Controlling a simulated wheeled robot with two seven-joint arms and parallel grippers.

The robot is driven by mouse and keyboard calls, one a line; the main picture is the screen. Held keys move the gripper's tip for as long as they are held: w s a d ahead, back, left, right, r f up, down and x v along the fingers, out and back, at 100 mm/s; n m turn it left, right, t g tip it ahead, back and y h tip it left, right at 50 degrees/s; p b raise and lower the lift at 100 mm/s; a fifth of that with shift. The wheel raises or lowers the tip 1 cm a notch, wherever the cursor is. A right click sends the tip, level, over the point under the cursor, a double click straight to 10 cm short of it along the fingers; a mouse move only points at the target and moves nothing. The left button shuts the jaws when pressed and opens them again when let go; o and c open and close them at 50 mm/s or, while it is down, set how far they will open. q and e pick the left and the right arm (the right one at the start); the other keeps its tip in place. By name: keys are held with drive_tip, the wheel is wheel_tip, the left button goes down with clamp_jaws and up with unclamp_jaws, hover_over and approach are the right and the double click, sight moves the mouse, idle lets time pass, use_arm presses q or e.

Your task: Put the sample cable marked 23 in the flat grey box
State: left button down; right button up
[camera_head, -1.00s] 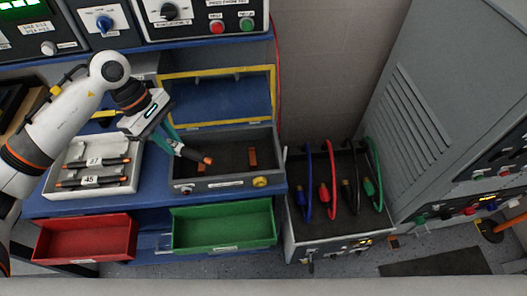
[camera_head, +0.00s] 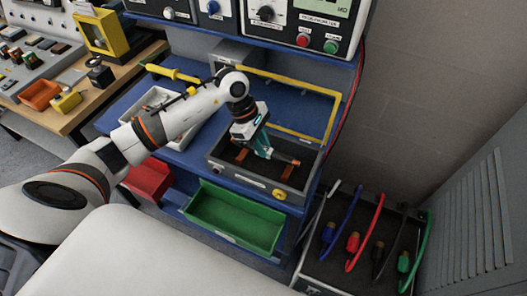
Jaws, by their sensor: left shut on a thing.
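My left gripper (camera_head: 264,148) is shut on a dark sample cable with an orange end (camera_head: 287,159). Its number cannot be read. Two orange pieces (camera_head: 241,155) show inside the box. My right gripper is not in view.
A white tray (camera_head: 156,97) stands left of the box, partly behind my left arm. Below are an open green drawer (camera_head: 232,218) and a red one (camera_head: 148,178). A panel with coloured plugs and cables (camera_head: 345,265) stands at the lower right.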

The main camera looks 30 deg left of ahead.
use_arm(q)
wheel_tip(320, 180, down, 3)
drive_tip(key=shift+d+f+p, duration=0.1)
drive_tip(key=shift+d+p, duration=0.05)
drive_tip(key=shift+p, duration=0.3)
drive_tip(key=shift+f, duration=0.25)
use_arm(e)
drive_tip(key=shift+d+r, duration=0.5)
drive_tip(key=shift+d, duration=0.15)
use_arm(q)
drive_tip(key=shift+f, duration=0.1)
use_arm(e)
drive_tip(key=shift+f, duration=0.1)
use_arm(q)
drive_tip(key=shift+f+b, duration=0.15)
drive_tip(key=shift+b, duration=0.15)
drive_tip(key=c, duration=1.3)
unclamp_jaws()
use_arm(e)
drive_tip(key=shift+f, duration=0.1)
